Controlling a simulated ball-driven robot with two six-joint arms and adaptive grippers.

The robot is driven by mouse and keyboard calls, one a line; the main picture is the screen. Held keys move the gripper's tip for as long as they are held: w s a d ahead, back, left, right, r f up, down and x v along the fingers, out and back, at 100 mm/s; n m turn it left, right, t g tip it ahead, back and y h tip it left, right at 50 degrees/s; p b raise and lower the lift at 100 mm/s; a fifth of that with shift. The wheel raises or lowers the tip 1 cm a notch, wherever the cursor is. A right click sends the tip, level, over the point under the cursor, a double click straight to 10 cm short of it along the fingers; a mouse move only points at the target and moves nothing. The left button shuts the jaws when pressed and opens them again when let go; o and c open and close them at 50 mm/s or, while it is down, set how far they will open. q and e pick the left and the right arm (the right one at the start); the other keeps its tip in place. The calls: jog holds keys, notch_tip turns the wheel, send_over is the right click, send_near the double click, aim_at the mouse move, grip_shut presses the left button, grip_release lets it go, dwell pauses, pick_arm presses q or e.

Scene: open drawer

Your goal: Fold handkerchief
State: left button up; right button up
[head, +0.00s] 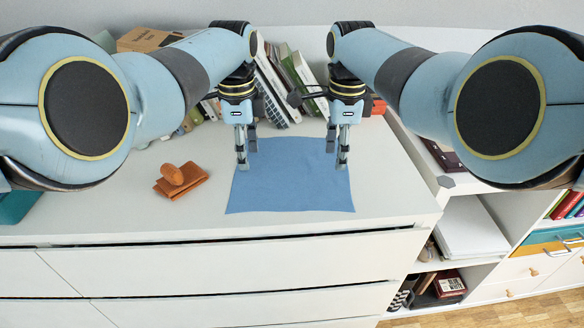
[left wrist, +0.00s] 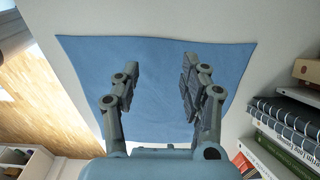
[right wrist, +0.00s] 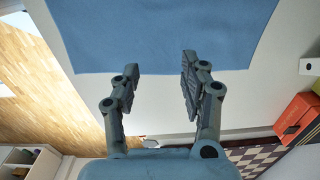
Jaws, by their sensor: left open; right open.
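A blue handkerchief (head: 287,180) lies flat and spread out on the white dresser top. My left gripper (head: 246,164) is open and empty, pointing down over the handkerchief's left edge in the head view. In the left wrist view my left gripper (left wrist: 158,80) has its fingers apart with blue cloth behind them. My right gripper (head: 336,164) is open and empty at the handkerchief's right side. In the right wrist view my right gripper (right wrist: 158,82) has its fingertips near the cloth's edge. I cannot tell whether any fingertip touches the cloth.
A brown leather wallet (head: 180,183) with an orange-brown object on it lies to the left. Several books (head: 284,85) lean at the back behind the handkerchief. The dresser top (head: 110,215) is clear in front, ending at the front edge above the drawers. Shelves stand at the right.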

aim_at(337, 172)
pick_arm(q)
jog(key=shift+f, duration=0.8)
pick_arm(e)
jog(key=shift+f, duration=0.85)
pick_arm(q)
jog(key=shift+f, duration=0.4)
pick_arm(e)
jog(key=shift+f, duration=0.35)
pick_arm(q)
jog(key=shift+f, duration=0.15)
pick_arm(e)
jog(key=shift+f, duration=0.15)
pick_arm(q)
jog(key=shift+s, duration=0.15)
grip_shut()
pick_arm(e)
jog(key=shift+s+f, duration=0.15)
jog(key=shift+s, duration=0.05)
grip_shut()
pick_arm(q)
jog(key=shift+f, duration=0.1)
jog(key=shift+s, duration=0.1)
pick_arm(e)
jog(key=shift+s+f, duration=0.1)
